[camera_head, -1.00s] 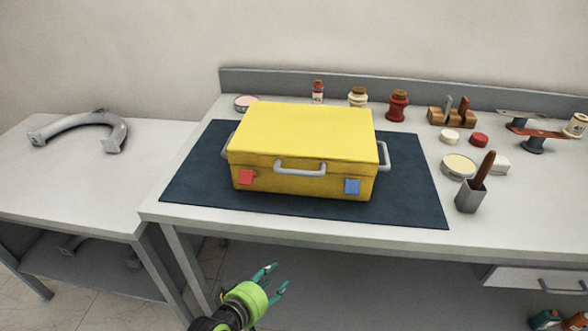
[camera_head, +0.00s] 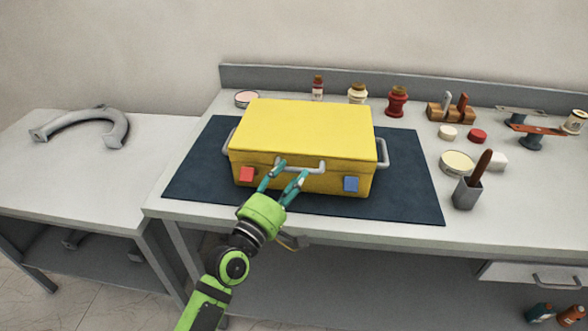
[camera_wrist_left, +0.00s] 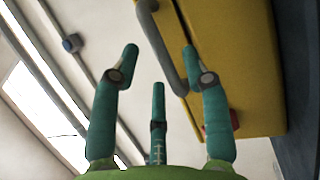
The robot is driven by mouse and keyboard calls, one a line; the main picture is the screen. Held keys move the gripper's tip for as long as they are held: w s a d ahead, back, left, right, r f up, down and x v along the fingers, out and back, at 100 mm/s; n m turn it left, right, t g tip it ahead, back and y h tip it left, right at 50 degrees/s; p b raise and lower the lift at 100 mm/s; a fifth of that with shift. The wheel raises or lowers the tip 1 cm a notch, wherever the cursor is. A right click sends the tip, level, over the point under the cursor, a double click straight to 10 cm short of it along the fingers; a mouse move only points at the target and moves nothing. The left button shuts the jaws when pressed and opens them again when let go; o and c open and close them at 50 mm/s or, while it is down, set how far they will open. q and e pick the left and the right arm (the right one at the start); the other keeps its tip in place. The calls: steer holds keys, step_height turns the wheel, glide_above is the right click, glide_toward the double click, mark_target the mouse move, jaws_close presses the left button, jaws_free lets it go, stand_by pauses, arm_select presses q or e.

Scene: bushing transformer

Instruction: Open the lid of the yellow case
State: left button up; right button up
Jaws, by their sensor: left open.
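The yellow case (camera_head: 300,130) sits on a dark blue mat (camera_head: 410,195) on the workbench. Its lid is shut. In the left wrist view, the handle (camera_wrist_left: 160,50) lies between the spread fingers, beside the yellow case (camera_wrist_left: 240,70). Contact cannot be told. My right gripper is not in view.
Bottles and jars (camera_head: 397,101) stand behind the case. A grey cup with a brown-handled tool (camera_head: 467,193) and a round tin (camera_head: 457,162) are to its right. A grey horseshoe-shaped part (camera_head: 85,122) lies on the left table. The bench front edge runs below my gripper's fingers.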

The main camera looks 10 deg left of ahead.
arm_select(q)
steer(key=shift+x, duration=1)
jaws_close()
